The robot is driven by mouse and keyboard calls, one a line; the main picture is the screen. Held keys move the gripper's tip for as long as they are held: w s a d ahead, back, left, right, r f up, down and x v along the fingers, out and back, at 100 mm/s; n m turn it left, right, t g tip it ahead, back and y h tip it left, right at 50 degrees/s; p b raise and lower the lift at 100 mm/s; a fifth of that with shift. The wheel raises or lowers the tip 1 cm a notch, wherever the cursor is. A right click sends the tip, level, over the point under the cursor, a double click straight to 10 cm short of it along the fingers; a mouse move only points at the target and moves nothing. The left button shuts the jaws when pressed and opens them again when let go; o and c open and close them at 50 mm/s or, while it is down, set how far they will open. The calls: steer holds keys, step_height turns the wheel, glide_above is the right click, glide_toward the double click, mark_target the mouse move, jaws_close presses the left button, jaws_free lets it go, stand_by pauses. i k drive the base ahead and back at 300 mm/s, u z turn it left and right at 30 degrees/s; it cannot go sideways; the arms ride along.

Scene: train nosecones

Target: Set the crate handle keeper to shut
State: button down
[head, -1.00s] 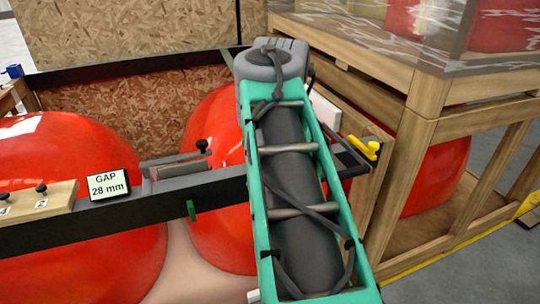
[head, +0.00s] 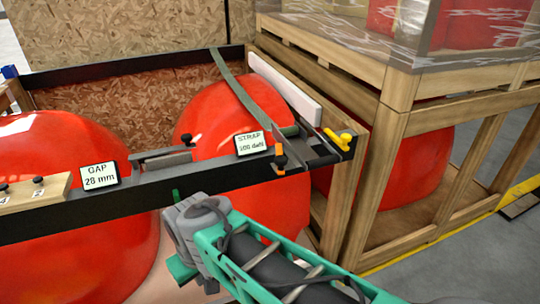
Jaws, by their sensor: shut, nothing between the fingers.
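A yellow handle-like part (head: 338,140) sits at the right end of the dark crossbar (head: 140,203), by the corner of the wooden crate. A small orange-and-black part (head: 280,158) stands on the bar to its left. I cannot tell for sure which of these is the handle keeper, nor whether it is open or shut. My green arm with its grey joint reaches in from the lower right, in front of the bar.
Large red nosecones (head: 75,200) sit behind and below the bar. A green strap (head: 240,90) crosses one. Cards reading GAP 28 mm (head: 99,176) and STRAP (head: 250,144) stand on the bar.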

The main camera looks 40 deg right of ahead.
mark_target(280, 160)
steer(key=u, duration=0.85)
steer(key=i, duration=0.25)
steer(key=z, duration=2.05)
